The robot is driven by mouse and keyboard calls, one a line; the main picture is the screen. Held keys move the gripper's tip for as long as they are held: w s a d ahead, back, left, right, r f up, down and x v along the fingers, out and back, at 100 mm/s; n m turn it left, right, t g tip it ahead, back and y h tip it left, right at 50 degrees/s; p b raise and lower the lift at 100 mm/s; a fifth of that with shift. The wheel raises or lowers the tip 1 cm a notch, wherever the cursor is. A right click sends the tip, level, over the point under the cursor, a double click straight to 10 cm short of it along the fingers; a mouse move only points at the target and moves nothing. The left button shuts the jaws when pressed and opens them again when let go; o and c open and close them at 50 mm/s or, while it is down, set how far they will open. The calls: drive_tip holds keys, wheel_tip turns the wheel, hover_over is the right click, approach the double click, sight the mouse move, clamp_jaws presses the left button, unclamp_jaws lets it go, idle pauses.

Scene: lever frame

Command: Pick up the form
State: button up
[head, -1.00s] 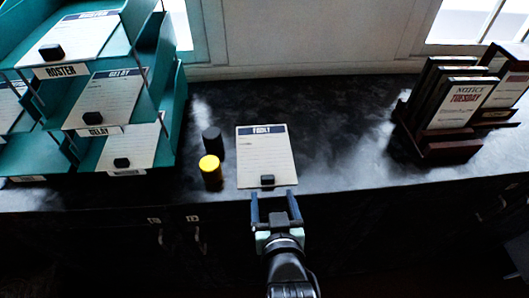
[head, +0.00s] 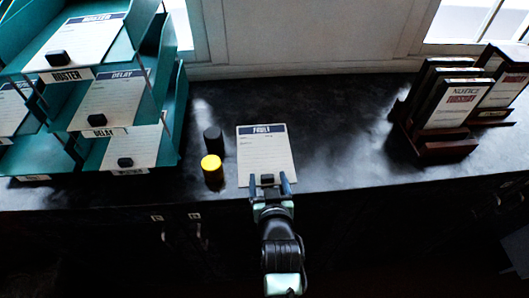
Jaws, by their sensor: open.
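The form (head: 264,151), a cream sheet with a dark blue header that seems to read "FAULT", lies flat on the dark counter near its front edge. A small black block (head: 267,180) sits at the form's lower edge. My gripper (head: 268,182) is open at the form's near edge, with one finger on each side of the block. I cannot tell whether the fingers touch the block or the form.
A black cylinder (head: 212,138) and a yellow-topped cylinder (head: 212,170) stand left of the form. A teal tray rack (head: 172,110) with labelled forms fills the left. A brown rack (head: 445,148) with notices stands at the right. The counter (head: 345,140) between is clear.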

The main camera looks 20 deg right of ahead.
clamp_jaws()
idle(0.4)
